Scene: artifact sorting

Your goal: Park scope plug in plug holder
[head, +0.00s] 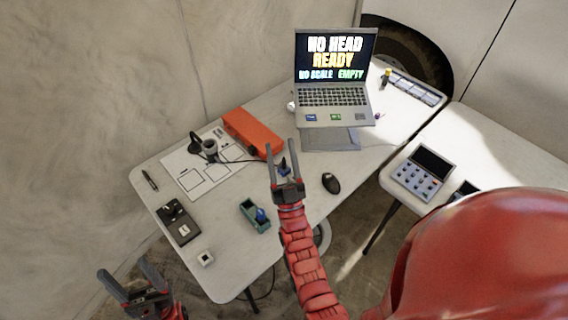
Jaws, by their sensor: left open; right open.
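A dark scope (207,148) stands on the white sheet on the left table, and its thin black cable runs right towards my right gripper. My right gripper (282,148) is open over the middle of the table. A small dark blue piece (284,166) shows between its fingers; it may be the scope plug, but I cannot tell whether the fingers touch it. My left gripper (127,271) is open and empty off the table's front left edge. I cannot tell which item is the plug holder; a black block with a pale label (178,222) lies at the front left.
A teal box with a blue item (255,215) and a black mouse (331,183) flank my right arm. An orange box (252,132) lies behind. A laptop (334,95) stands at the back. A pen (150,180) and small white cube (205,258) lie left.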

